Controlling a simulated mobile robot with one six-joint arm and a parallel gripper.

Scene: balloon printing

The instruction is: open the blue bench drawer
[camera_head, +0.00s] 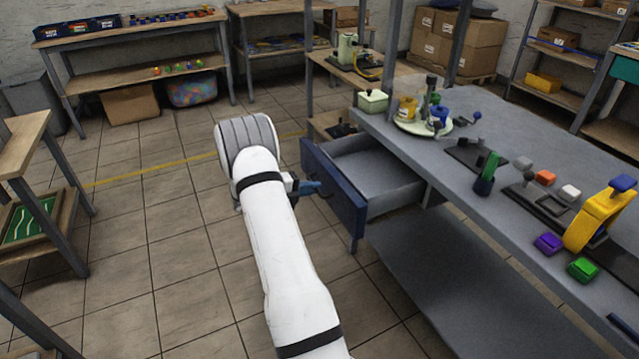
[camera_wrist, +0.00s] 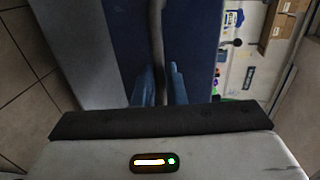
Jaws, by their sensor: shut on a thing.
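The blue bench drawer (camera_head: 334,188) stands pulled out from the grey workbench (camera_head: 440,125), and its grey inside shows empty in the head view. My gripper (camera_head: 308,187) is at the front face of the drawer, at its handle. In the wrist view my blue fingers (camera_wrist: 160,88) close on the grey bar handle (camera_wrist: 156,45), with the blue drawer front (camera_wrist: 200,50) behind it. My white arm reaches in from the bottom of the head view. The handle is mostly hidden by the gripper in the head view.
The bench top carries a round tray (camera_head: 402,127), a yellow press-like device (camera_head: 600,215), and purple (camera_head: 548,243) and green (camera_head: 583,269) blocks. A wooden table (camera_head: 20,150) stands at the left. Tiled floor (camera_head: 150,220) is clear left of the drawer.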

